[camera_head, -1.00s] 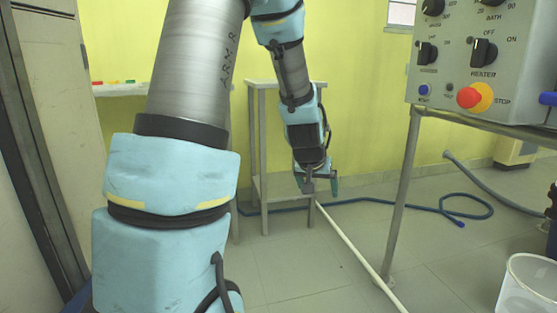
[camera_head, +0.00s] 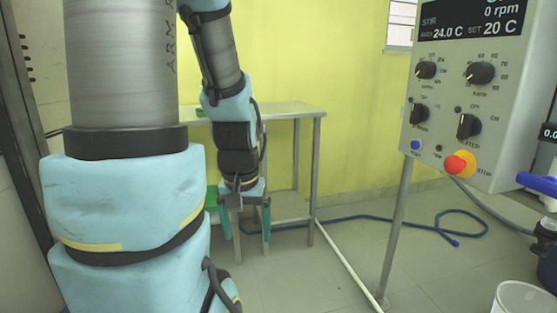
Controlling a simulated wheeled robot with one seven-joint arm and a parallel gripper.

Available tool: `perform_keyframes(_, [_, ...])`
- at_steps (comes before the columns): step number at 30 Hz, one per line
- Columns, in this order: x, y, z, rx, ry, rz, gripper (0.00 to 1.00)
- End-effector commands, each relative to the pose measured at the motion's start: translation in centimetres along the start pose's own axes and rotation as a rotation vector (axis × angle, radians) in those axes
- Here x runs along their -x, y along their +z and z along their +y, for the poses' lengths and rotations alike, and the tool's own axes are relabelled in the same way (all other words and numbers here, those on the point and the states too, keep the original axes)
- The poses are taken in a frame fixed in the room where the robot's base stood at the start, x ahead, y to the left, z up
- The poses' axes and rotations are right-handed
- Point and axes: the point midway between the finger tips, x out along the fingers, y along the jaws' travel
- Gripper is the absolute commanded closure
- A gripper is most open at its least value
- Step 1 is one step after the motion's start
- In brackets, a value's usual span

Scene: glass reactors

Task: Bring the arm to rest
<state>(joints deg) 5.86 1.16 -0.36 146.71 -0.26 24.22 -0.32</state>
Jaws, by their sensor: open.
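My arm comes down from the top of the view, with its light blue covers and grey links. My gripper (camera_head: 246,222) hangs at the arm's end, left of the picture's middle, pointing down. Its two green fingers are spread apart, and I see nothing held between them. It shows in front of a grey metal table's legs, below the tabletop's height in the picture. The upper part of my arm runs out of view at the top.
The grey metal table (camera_head: 290,109) stands by the yellow wall. A control panel (camera_head: 463,95) on a metal stand is at the right, with a red stop button (camera_head: 459,164). A blue hose (camera_head: 400,221) lies on the floor. A white bucket (camera_head: 525,298) is at the lower right.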

Motion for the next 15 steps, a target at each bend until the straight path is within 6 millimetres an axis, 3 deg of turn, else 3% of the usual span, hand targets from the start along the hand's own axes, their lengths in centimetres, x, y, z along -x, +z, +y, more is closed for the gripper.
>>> perform_keyframes(1, [3.4,-0.5,0.0,0.000,0.000,0.000,0.08])
perform_keyframes(15, [17.6,-2.5,0.1,-0.001,0.000,0.001,0.08])
